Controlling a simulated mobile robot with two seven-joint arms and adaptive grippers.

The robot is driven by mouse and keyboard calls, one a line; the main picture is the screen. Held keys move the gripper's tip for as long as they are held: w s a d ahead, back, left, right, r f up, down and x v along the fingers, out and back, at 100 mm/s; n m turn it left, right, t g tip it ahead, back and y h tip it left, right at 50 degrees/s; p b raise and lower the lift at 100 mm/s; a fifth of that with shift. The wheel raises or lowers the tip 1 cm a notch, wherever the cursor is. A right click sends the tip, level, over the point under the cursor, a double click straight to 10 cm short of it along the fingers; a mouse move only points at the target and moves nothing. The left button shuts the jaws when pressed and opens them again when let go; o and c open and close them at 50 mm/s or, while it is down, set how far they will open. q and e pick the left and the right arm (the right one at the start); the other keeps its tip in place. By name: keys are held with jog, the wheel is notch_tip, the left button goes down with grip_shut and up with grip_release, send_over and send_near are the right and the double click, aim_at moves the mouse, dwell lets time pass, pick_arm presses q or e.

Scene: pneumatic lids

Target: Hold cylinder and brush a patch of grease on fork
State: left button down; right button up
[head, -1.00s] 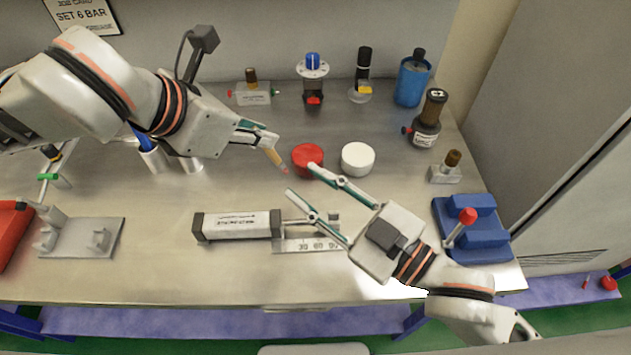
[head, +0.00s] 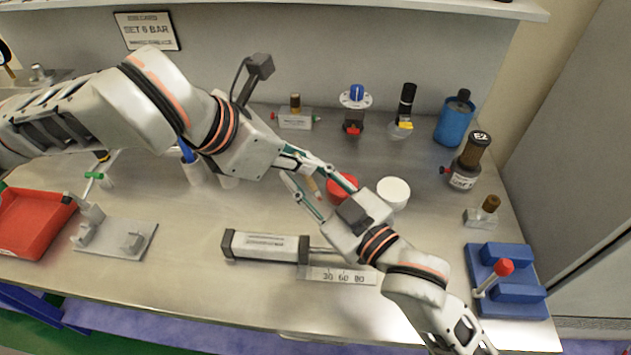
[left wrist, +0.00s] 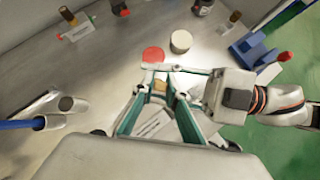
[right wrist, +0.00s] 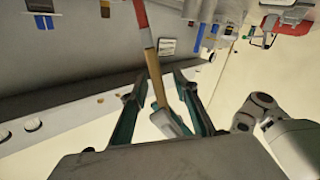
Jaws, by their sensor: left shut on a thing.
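The cylinder (head: 265,246), a grey block with dark end caps, lies on the bench; its rod (head: 328,251) points right. My right arm hides the fork end in the head view. My left gripper (head: 302,161) is shut on a brush (head: 312,185) with a tan handle, above the bench. The brush handle also shows in the left wrist view (left wrist: 160,87). My right gripper (head: 306,180) is open and close to the left one. In the right wrist view the brush (right wrist: 153,76), red at its far end, stands between its spread fingers; I cannot tell whether they touch it.
A red round pot (head: 342,187) and a white round pot (head: 393,192) stand behind my right gripper. A scale plate (head: 340,275) lies by the rod. A blue holder with a red-knobbed lever (head: 507,290) is at right, a red tray (head: 35,225) at left. Bottles line the back.

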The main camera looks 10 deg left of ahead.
jog(key=shift+w+a, duration=0.1)
jog(key=shift+c, duration=0.3)
grip_shut()
pick_arm(q)
jog(key=c, duration=1.9)
grip_release()
